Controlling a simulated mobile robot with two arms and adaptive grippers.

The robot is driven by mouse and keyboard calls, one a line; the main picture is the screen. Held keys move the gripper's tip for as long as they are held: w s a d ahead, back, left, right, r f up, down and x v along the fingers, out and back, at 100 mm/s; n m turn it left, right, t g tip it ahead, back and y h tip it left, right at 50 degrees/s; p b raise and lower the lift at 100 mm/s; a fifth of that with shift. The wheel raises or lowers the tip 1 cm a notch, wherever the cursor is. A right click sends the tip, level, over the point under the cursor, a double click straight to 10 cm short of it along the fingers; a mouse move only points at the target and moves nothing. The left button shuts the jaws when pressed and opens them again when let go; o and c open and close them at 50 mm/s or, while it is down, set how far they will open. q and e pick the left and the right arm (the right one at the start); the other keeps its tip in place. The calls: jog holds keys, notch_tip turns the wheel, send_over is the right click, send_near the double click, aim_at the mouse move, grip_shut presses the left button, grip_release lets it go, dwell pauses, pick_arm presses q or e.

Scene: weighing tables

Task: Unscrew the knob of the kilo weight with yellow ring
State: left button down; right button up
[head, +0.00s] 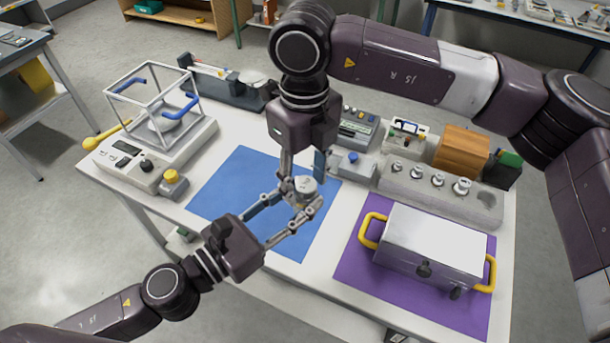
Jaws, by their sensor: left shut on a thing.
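A small silvery metal weight (306,185) is at the blue mat, partly covered by both grippers. I take it for the kilo weight; its yellow ring cannot be clearly made out. My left gripper (299,203) comes from the lower left and is shut on the weight's side. My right gripper (303,172) points down from above. Its fingers are apart, one on each side just above the weight. The knob is not clearly distinguishable between them.
The blue mat (225,190) has free room on its left. A balance with a glass-frame shield (185,150) stands at left. A grey weight block (400,205) holds several weights at right. A metal case with yellow handles (435,240) sits on the purple mat (350,262).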

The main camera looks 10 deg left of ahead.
jog(key=c, duration=1.1)
jog(key=shift+o, duration=0.2)
jog(key=n, duration=0.3)
jog(key=shift+w, duration=0.1)
jog(key=o, duration=1.3)
